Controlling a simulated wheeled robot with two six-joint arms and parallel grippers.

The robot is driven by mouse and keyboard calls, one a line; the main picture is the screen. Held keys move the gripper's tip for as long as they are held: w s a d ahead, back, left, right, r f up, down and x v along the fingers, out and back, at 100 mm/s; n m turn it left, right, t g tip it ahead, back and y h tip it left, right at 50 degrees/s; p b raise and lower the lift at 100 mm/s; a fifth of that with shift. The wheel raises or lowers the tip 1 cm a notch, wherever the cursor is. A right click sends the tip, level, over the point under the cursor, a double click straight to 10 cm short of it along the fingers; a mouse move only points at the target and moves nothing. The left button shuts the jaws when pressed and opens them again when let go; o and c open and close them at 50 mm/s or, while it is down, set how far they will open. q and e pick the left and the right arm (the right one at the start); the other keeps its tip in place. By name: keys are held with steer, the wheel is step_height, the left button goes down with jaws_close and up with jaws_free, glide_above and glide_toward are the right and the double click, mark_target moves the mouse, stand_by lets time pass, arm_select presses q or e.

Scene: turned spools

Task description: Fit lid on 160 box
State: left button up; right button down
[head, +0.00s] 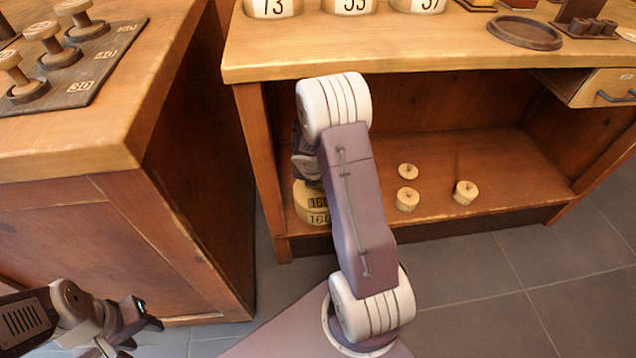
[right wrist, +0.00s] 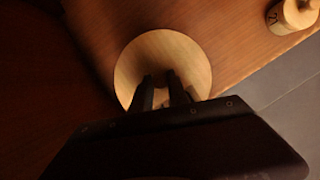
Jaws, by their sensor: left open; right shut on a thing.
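The lid (head: 316,201), a round pale wooden piece marked 160, is at the left end of the low shelf. The box (head: 317,219), also marked 160, shows directly beneath it. Whether the lid is fully seated I cannot tell. My right gripper (right wrist: 163,88) is shut on the lid, whose round top (right wrist: 140,62) faces the right wrist camera; the lid hides the box there. My left gripper (head: 146,318) is open and empty at the lower left, away from the box.
Small round wooden pieces (head: 407,199) stand on the shelf (head: 520,165) to the right. The cabinet's left side panel and the tabletop (head: 430,52) close in the box's space. A second bench (head: 100,130) at left carries spools on a dark board (head: 95,75).

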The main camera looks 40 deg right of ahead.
steer(key=shift+f, duration=0.25)
stand_by(0.3)
steer(key=c, duration=0.8)
jaws_free()
steer(key=shift+r, duration=0.2)
steer(key=shift+r+p, duration=0.6)
steer(key=shift+p, duration=0.1)
